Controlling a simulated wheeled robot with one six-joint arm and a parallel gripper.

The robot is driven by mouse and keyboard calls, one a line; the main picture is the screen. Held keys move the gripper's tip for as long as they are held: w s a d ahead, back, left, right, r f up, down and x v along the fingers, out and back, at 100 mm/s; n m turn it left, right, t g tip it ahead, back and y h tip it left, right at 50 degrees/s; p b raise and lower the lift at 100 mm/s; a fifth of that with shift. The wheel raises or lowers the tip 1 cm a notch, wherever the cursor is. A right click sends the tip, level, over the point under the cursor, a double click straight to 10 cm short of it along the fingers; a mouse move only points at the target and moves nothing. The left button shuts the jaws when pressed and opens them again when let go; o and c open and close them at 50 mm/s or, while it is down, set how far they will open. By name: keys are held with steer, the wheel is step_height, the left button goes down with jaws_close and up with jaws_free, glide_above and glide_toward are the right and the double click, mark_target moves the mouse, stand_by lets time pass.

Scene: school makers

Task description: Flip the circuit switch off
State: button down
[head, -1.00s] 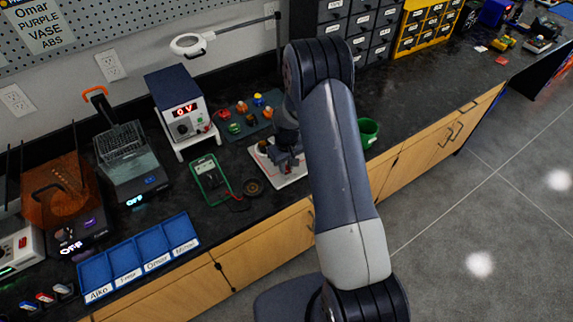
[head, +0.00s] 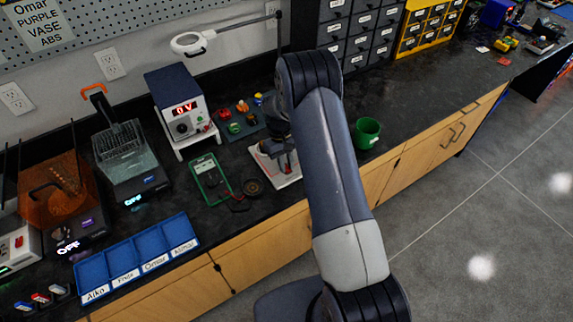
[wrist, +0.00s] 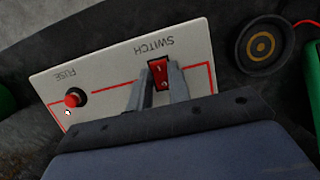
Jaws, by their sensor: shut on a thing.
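The white circuit board (wrist: 110,68) lies on the black bench, marked SWITCH and FUSE. It also shows in the head view (head: 291,180). The red rocker switch (wrist: 160,74) sits at the board's upper middle in the wrist view, with a mark on its face. My gripper (wrist: 159,88) is over the board, its two fingers shut on the switch from both sides. In the head view my gripper (head: 288,158) is partly hidden by my arm and the switch cannot be made out.
A red fuse button (wrist: 75,97) is left of the switch. A round black buzzer (wrist: 261,43) lies right of the board. A green meter (head: 209,180), a power supply (head: 180,108) and a green cup (head: 367,133) stand around it on the bench.

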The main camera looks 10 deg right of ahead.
steer(key=c, duration=1.3)
jaws_free()
steer(key=b+v, duration=0.2)
steer(key=v, duration=0.8)
steer(key=shift+w+a+r, duration=0.1)
steer(key=shift+w+r, duration=0.15)
steer(key=shift+r, duration=0.1)
steer(key=shift+f, duration=0.1)
steer(key=p+x, duration=0.1)
steer(key=x, duration=0.4)
steer(key=p+x, duration=0.1)
steer(key=x, duration=0.4)
steer(key=shift+s+f, duration=0.3)
steer(key=shift+s+t+p, duration=0.1)
steer(key=shift+t+p, duration=0.3)
